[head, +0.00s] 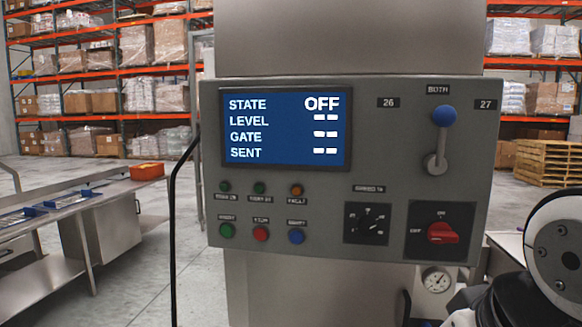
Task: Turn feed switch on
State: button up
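A grey control panel (370,130) faces me on a metal column. At its lower right is a red rotary switch (442,232) on a dark plate, with ON marked above it and OFF to its left. Its red handle lies about level, in line with the OFF mark. No readable label names it as the feed switch. The blue display (285,132) reads STATE OFF, with dashes for LEVEL, GATE and SENT. Part of my arm shows at the lower right, but my gripper is not in view.
A blue-knobbed lever (441,140) stands upright under BOTH, between 26 and 27. A selector dial (367,223) and coloured buttons (261,234) sit left of the switch. A pressure gauge (436,280) is below. A metal bench (70,225) with an orange box (147,171) stands left.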

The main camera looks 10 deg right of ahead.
aim_at(439, 233)
jog(key=k+j+z, duration=0.1)
jog(key=z, duration=0.25)
jog(key=k+z, duration=0.35)
jog(key=z, duration=0.35)
jog(key=k+j, duration=0.05)
